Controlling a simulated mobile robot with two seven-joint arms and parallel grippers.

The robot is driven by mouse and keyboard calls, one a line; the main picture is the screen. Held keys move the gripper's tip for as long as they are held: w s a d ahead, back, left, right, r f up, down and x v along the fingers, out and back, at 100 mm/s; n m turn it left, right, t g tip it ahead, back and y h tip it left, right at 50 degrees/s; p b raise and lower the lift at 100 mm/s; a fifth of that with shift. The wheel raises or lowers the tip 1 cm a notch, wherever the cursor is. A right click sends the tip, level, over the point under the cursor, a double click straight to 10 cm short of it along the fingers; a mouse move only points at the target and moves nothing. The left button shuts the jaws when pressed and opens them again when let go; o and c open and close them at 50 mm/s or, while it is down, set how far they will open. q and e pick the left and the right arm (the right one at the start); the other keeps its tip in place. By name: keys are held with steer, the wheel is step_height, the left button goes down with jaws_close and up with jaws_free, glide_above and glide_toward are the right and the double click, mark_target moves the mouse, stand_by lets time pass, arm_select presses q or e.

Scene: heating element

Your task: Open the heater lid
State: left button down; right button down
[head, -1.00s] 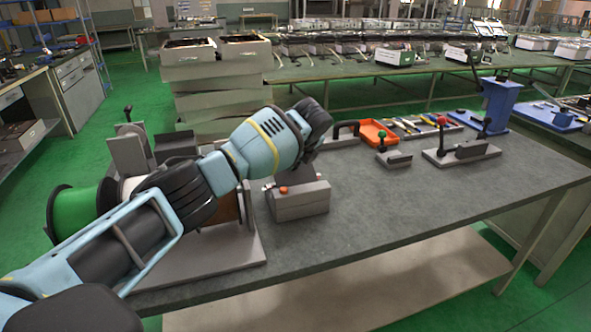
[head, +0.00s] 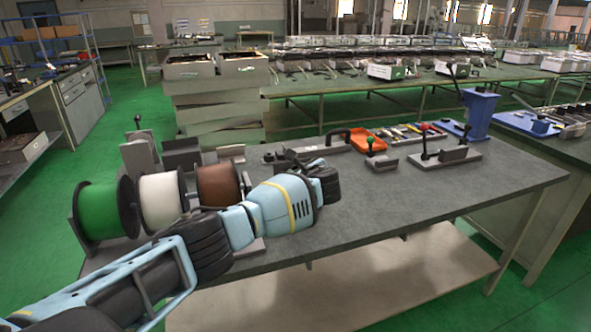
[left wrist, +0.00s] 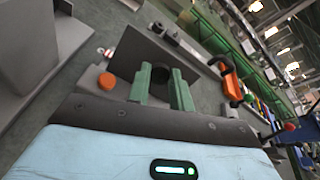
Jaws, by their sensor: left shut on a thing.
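The heater is mostly hidden behind my left arm in the head view. In the left wrist view the heater's orange button (left wrist: 107,81) shows left of the fingers. A dark grey plate, which looks like the heater lid (left wrist: 136,52), stands tilted just beyond them. My left gripper (left wrist: 162,82) has green fingers, shut on a dark rounded part at the lid, apparently its handle. In the head view my left gripper (head: 325,178) is above the table, its fingertips hidden by its own body. My right gripper is not in view.
Green (head: 98,210), white (head: 160,200) and brown (head: 217,184) spools stand left on the grey table (head: 420,195). The table's front right is clear.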

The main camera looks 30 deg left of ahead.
arm_select(q)
steer(key=shift+s+d+f+t+y, duration=0.3)
steer(key=shift+d+t+y, duration=0.1)
steer(key=shift+t+y, duration=0.15)
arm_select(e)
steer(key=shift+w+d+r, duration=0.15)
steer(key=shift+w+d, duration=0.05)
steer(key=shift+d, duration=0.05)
arm_select(q)
steer(key=c, duration=1.2)
jaws_free()
steer(key=shift+c, duration=0.2)
steer(key=shift+s+d, duration=0.1)
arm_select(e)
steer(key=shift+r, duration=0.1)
arm_select(q)
steer(key=p+v, duration=0.2)
steer(key=v, duration=0.5)
steer(key=shift+s+d+p, duration=0.15)
steer(key=shift+d+p, duration=0.1)
steer(key=shift+p, duration=0.15)
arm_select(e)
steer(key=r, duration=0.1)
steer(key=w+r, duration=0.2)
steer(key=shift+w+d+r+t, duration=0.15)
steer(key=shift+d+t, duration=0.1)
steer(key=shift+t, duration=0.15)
